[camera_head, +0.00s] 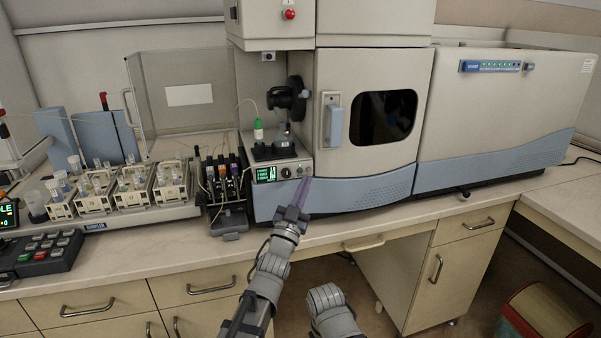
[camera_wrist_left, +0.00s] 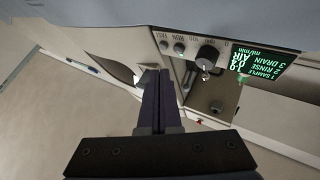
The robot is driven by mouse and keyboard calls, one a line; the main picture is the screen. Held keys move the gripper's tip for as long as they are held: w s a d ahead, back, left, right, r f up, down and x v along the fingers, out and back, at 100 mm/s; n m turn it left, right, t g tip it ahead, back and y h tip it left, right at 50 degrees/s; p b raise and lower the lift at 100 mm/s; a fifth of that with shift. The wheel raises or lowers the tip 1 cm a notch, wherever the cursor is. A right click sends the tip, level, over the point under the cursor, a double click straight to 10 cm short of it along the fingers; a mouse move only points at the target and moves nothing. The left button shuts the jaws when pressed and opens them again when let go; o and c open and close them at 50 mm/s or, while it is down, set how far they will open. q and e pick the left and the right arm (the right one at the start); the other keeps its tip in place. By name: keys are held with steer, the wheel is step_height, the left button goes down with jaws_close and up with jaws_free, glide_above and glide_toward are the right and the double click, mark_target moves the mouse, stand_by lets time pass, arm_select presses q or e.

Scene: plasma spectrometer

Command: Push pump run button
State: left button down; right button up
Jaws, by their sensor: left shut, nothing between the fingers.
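The pump's front panel (camera_head: 281,172) is on the small unit left of the big instrument, with a green-lit display (camera_head: 265,174) and small controls to its right. In the left wrist view, the panel appears upside down. It shows the display (camera_wrist_left: 256,64), a black knob (camera_wrist_left: 207,55), and two small round buttons. The run button (camera_wrist_left: 179,48) is nearer the knob; the other button (camera_wrist_left: 164,46) is marked FAST. My left gripper (camera_head: 305,184) is shut and empty, its fingertips close to the panel's right end. In the wrist view, the fingertips (camera_wrist_left: 156,72) appear apart from the buttons. My right gripper is out of view.
A green-capped bottle (camera_head: 258,131) stands on the pump unit. Black tubing blocks (camera_head: 222,176) and sample racks (camera_head: 92,195) stand to its left. The instrument's blue lower front (camera_head: 360,190) borders the panel on the right. The counter's front strip (camera_head: 345,229) is clear.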

arm_select(q)
steer(key=shift+s+d, duration=0.3)
steer(key=shift+s, duration=0.65)
steer(key=shift+s+d, duration=0.3)
steer(key=shift+s, duration=0.65)
